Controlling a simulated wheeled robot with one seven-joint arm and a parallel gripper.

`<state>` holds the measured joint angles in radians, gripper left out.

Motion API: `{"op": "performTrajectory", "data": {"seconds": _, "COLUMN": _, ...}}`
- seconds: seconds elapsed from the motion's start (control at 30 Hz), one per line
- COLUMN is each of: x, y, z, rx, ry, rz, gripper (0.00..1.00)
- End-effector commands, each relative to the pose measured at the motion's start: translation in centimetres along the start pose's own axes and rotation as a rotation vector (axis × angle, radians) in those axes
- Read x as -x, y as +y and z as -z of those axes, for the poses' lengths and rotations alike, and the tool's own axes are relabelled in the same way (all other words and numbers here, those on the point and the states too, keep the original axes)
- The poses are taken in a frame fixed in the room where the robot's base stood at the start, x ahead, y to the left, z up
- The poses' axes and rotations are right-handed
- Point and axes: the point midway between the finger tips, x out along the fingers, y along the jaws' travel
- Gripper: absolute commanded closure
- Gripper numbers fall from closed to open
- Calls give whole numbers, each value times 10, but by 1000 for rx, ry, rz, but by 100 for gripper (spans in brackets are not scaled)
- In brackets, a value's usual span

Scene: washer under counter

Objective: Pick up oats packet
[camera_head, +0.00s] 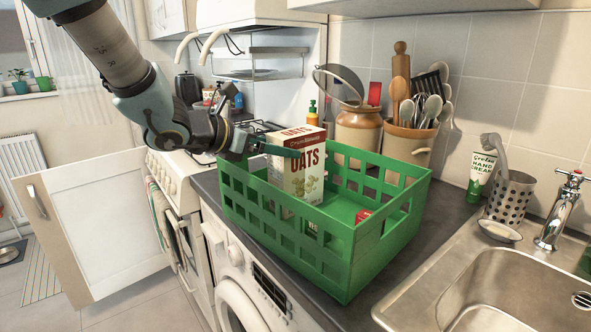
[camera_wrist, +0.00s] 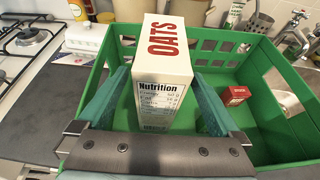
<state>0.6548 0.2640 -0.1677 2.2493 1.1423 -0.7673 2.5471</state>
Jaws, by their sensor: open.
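The oats packet (camera_head: 297,168) is a white carton with red lettering. It stands upright inside the green basket (camera_head: 340,258) on the counter. In the wrist view the packet (camera_wrist: 164,62) shows its top and its nutrition side. My gripper (camera_head: 275,150) reaches in over the basket's left side at the packet's upper part. Its two teal fingers (camera_wrist: 166,98) are open, one on each side of the packet, with a visible gap at least on the right. The packet's lower part is partly hidden by the basket wall in the head view.
A small red box (camera_wrist: 236,95) lies in the basket, right of the packet. Behind the basket stand a utensil pot (camera_head: 408,142) and a brown jar (camera_head: 358,128). The sink (camera_head: 480,290) is at right, the stove (camera_wrist: 28,42) at left. A cabinet door (camera_head: 95,225) hangs open.

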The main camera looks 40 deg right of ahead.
Motion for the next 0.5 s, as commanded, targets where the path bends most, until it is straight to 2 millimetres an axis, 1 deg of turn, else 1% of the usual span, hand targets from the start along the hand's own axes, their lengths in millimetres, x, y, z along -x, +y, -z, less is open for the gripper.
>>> {"op": "performTrajectory", "data": {"seconds": 0.03, "x": -5, "y": -1, "z": -1, "rx": 1, "ry": 0, "rz": 2, "gripper": 0}}
{"op": "performTrajectory", "data": {"seconds": 0.23, "x": -17, "y": -1, "z": -2, "rx": 3, "ry": 0, "rz": 1, "gripper": 0}}
{"op": "performTrajectory", "data": {"seconds": 0.5, "x": -52, "y": -1, "z": -3, "rx": 4, "ry": 1, "rz": 1, "gripper": 0}}
